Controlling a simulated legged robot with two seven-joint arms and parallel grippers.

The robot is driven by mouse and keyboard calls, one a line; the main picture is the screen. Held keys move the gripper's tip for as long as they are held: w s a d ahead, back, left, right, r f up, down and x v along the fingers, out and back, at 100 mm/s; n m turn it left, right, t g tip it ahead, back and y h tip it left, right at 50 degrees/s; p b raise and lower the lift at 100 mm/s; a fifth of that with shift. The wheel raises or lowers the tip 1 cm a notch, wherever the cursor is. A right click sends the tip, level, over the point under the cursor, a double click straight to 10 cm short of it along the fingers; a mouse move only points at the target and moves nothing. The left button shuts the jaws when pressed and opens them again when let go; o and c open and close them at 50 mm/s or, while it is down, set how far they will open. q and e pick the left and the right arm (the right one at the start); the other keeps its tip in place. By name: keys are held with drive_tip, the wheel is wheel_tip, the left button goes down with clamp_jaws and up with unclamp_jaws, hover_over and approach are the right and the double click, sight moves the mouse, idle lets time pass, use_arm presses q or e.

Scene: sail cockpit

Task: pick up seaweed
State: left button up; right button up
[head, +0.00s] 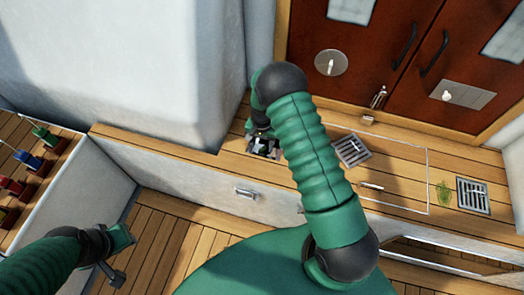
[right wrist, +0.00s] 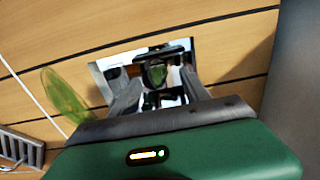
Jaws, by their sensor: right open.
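A yellow-green, leaf-like piece of seaweed (head: 443,193) lies flat on the wooden ledge at the right of the head view, beside a grate. In the right wrist view a green translucent piece of seaweed (right wrist: 65,97) shows left of the fingers; I cannot tell whether it is the same piece. My right gripper (head: 263,147) points down over the ledge. Its fingers are apart over a shiny metal plate (right wrist: 110,66), with a dark green patch between them that may be a reflection. My left gripper (head: 112,262) is low at the left, its jaws unclear.
Metal grates (head: 352,150) (head: 473,195) are set in the wooden ledge (head: 215,163). A white line (head: 426,180) crosses it. Red-brown doors (head: 350,60) stand behind. A white cabin wall (head: 120,70) rises at the left. Coloured cleats (head: 48,138) are at the far left.

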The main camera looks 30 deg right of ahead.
sight(264, 147)
drive_tip(key=f, duration=0.3)
drive_tip(key=shift+d+f, duration=0.1)
drive_tip(key=shift+d, duration=0.25)
drive_tip(key=shift+a+r, duration=0.15)
drive_tip(key=shift+r, duration=0.05)
drive_tip(key=c, duration=0.7)
clamp_jaws()
